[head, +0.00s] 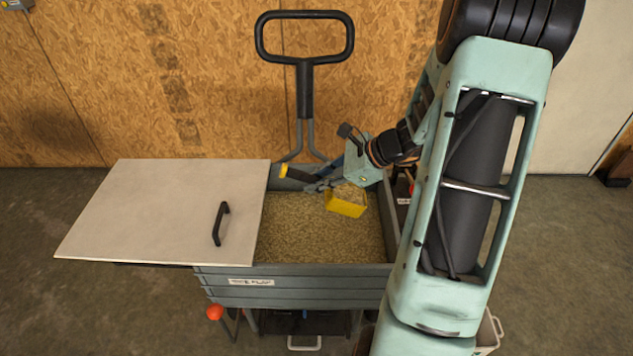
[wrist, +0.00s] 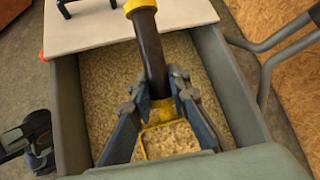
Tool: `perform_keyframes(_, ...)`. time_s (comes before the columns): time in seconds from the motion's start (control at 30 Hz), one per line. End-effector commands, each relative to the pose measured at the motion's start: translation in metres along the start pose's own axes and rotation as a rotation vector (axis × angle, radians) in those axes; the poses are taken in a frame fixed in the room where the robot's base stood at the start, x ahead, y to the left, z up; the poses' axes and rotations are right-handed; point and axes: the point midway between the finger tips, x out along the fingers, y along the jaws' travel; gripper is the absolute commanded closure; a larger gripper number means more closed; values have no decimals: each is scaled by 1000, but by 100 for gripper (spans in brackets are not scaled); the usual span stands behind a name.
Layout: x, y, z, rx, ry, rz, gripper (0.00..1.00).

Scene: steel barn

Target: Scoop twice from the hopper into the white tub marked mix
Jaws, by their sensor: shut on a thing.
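The hopper (head: 290,277) is a grey bin with pale grain (head: 300,230) inside; the grain also shows in the wrist view (wrist: 105,85). My gripper (head: 320,183) is over the hopper's back right part. It is shut on the dark, yellow-ended handle of the yellow scoop (head: 346,208). In the wrist view my gripper's fingers (wrist: 158,103) close on the scoop (wrist: 150,50), whose bowl holds grain. I cannot tell whether the bowl touches the grain bed. A white tub-like thing with a handle (head: 491,333) is mostly hidden behind my arm; no marking is readable.
A pale lid (head: 150,215) with a black handle (head: 221,223) covers the hopper's left side. A black push handle (head: 305,90) rises behind, before a wood-panel wall (head: 190,80). A red knob (head: 214,312) sticks out front left. The floor at left is clear.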

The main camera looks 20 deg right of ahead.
Motion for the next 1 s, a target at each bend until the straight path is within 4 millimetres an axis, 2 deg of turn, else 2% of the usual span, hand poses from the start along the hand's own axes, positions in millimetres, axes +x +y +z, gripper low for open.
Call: perform_keyframes(1.0, -51, -18, 53, -2, 0, -1, 100)
